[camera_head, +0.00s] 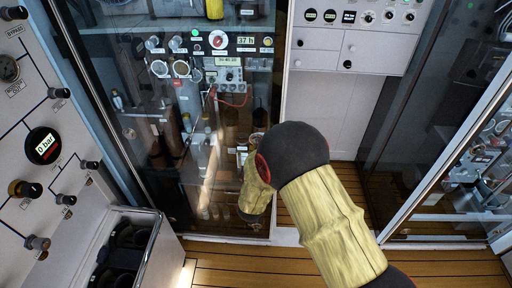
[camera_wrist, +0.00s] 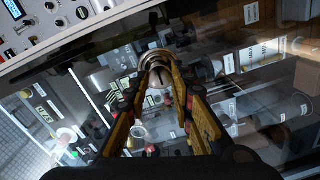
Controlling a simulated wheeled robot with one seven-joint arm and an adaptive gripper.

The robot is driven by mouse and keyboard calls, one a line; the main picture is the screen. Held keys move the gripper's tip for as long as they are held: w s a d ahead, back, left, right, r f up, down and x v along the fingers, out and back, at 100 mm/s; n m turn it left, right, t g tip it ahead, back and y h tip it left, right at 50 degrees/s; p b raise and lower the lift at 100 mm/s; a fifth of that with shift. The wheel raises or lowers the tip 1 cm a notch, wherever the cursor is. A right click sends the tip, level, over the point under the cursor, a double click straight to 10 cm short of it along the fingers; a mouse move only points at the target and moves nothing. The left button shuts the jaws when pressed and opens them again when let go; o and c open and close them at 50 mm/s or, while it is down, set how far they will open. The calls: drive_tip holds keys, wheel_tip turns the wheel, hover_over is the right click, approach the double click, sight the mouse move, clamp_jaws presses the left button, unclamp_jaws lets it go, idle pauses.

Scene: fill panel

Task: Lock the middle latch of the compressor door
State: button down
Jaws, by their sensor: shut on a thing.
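The compressor door is a dark glass door with a machine behind it, filling the centre left of the head view (camera_head: 150,110). In the wrist view, a round silver latch knob (camera_wrist: 153,58) sits near the door's frame edge. My gripper (camera_wrist: 159,80) has its yellow-and-black fingers closed together at this knob and shut on it. In the head view my yellow-sleeved arm reaches to the door's right side. The fingers and the latch are hidden there behind my wrist. The latch's turned position cannot be told.
A white panel with dials and drawers (camera_head: 345,40) stands right of the door. A grey panel with gauges and valves (camera_head: 35,110) is at the left. An open bin (camera_head: 160,225) stands at lower left. Another glass door (camera_head: 465,130) is at the right. Wooden floor (camera_head: 230,268) is clear in front.

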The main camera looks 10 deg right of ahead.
drive_tip(key=shift+n, duration=0.3)
drive_tip(key=c, duration=1.6)
unclamp_jaws()
drive_tip(key=shift+o, duration=0.3)
drive_tip(key=v, duration=1.2)
